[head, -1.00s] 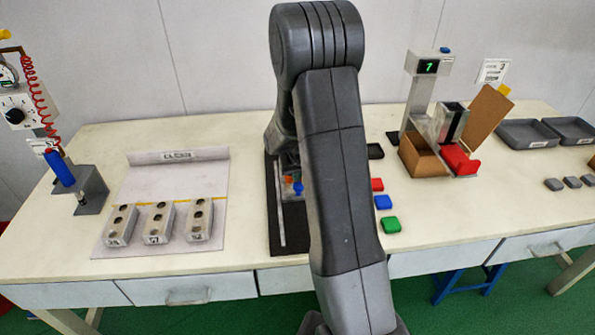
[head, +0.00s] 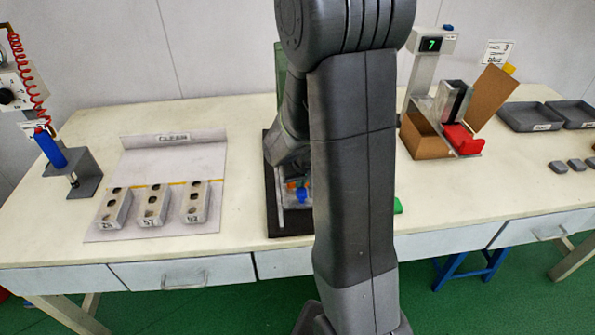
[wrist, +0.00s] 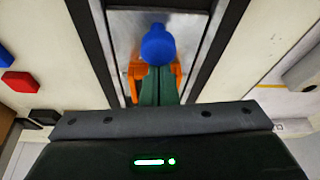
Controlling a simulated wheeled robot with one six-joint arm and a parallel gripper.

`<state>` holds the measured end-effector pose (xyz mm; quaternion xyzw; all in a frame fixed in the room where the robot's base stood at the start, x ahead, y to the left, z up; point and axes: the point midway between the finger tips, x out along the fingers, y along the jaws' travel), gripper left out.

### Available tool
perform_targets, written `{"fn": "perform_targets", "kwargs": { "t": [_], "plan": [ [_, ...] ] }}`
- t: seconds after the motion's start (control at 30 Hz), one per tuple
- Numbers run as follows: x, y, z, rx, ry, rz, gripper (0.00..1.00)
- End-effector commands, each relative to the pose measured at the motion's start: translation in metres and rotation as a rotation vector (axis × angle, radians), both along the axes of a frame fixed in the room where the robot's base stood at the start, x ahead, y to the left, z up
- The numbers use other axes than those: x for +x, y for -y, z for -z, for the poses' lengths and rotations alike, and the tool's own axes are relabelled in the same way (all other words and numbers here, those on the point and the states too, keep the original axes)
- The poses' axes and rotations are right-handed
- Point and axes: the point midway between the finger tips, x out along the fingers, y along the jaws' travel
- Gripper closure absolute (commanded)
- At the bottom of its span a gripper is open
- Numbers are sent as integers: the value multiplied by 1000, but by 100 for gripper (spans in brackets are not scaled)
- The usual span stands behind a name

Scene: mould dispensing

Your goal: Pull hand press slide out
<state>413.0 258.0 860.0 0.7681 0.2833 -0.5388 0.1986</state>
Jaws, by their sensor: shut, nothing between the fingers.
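The hand press stands on a black base (head: 287,224) at the middle of the bench, mostly hidden behind my arm in the head view. Its slide carries a blue knob (head: 302,194) with orange parts (head: 292,185) beside it. In the wrist view the blue knob (wrist: 158,45) is at top centre, above a metal plate between dark rails, with orange parts (wrist: 133,80) on both sides. My gripper (wrist: 158,70) shows as green fingers, closed together and empty, with their tips close to the knob. I cannot tell whether they touch it. The head view hides the fingers.
A mat with several grey moulds (head: 152,205) lies left of the press. A dispenser stand with a display (head: 431,45) and a cardboard box (head: 424,137) stand on the right. A green block (head: 398,206) is partly hidden by my arm. Open bench lies in front of the dispenser.

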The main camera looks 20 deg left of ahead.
Motion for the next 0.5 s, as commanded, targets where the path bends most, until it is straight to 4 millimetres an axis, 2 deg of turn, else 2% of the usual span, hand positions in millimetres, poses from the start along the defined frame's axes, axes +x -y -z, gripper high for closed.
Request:
{"fn": "perform_targets", "kwargs": {
  "t": [0.03, 0.2, 0.5],
  "plan": [
    [-12, 7, 4, -1, 1, -3, 100],
    [-40, 24, 3, 0, 0, -2, 100],
    [-69, 42, 1, 0, 0, -1, 100]
  ]
}}
